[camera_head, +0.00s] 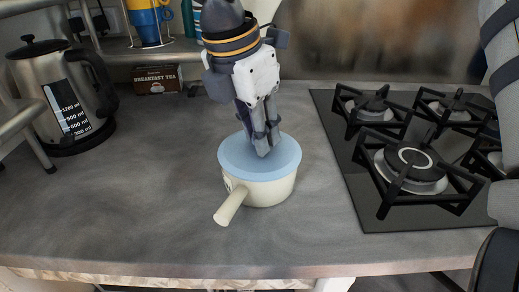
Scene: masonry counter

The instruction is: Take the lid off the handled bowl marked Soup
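The handled bowl (268,193) is cream-coloured and stands upright on the counter, its stubby handle pointing to the front left. A dark mark shows on its side near the handle, too small to read. A light blue lid (287,163) lies flat over its rim. My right gripper (263,152) points down from above with its fingertips at the middle of the lid. The fingers look close together, but whether they grip a knob is hidden. My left gripper is not in view.
A steel kettle (62,95) stands at the left beside a metal rack (110,45) with cups. A breakfast tea box (156,80) is at the back. A black gas hob (375,190) fills the right. The counter (120,205) left of the bowl is clear.

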